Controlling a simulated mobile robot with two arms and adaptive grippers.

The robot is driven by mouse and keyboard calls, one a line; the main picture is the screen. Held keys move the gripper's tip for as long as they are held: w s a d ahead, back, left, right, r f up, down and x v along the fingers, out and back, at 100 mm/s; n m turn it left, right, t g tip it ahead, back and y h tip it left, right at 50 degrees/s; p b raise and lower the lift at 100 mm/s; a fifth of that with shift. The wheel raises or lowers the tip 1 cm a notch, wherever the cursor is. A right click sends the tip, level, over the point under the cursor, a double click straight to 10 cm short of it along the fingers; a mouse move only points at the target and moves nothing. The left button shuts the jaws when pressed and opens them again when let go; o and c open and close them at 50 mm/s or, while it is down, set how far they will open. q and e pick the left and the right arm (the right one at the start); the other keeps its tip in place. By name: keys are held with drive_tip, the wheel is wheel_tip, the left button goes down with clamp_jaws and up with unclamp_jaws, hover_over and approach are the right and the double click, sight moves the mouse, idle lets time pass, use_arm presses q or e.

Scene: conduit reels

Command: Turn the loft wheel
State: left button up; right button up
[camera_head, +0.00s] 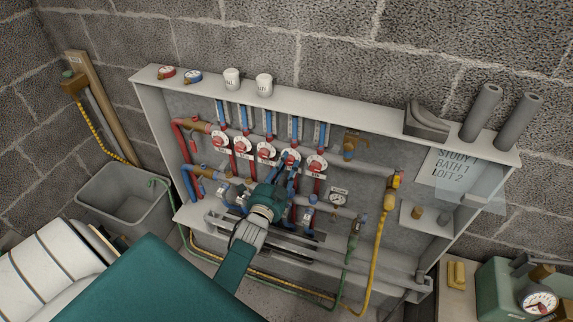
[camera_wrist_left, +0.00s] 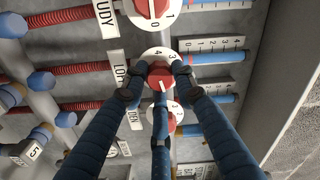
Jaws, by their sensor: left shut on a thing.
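The loft wheel (camera_wrist_left: 160,78) is a red knob with a white pointer line on a white numbered dial. Its tag in the left wrist view is partly hidden and reads "LO". In the head view the loft wheel (camera_head: 291,157) is in the row of red wheels, mostly behind my fingers. My left gripper (camera_wrist_left: 163,72) has its blue jointed fingers closed around the red knob. In the head view my left gripper (camera_head: 288,168) reaches up to the manifold from below. My right gripper is not in view.
The study wheel (camera_wrist_left: 150,8) and den wheel (camera_wrist_left: 176,112) sit close on either side. Gauge tubes (camera_wrist_left: 215,57) run off the manifold. A white cabinet frame (camera_head: 330,108) surrounds the pipes. A yellow hose (camera_head: 379,245) hangs at right; a grey tub (camera_head: 128,198) stands at left.

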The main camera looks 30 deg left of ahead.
use_arm(q)
drive_tip(key=n, duration=0.3)
drive_tip(key=shift+n+p, duration=0.3)
drive_tip(key=shift+n, duration=0.1)
drive_tip(key=n, duration=0.4)
drive_tip(key=shift+p, duration=0.3)
drive_tip(key=n, duration=0.4)
drive_tip(key=shift+n, duration=0.3)
drive_tip(key=shift+r+n, duration=0.1)
drive_tip(key=shift+n, duration=1.3)
drive_tip(key=o, duration=1.2)
drive_tip(key=shift+c, duration=0.2)
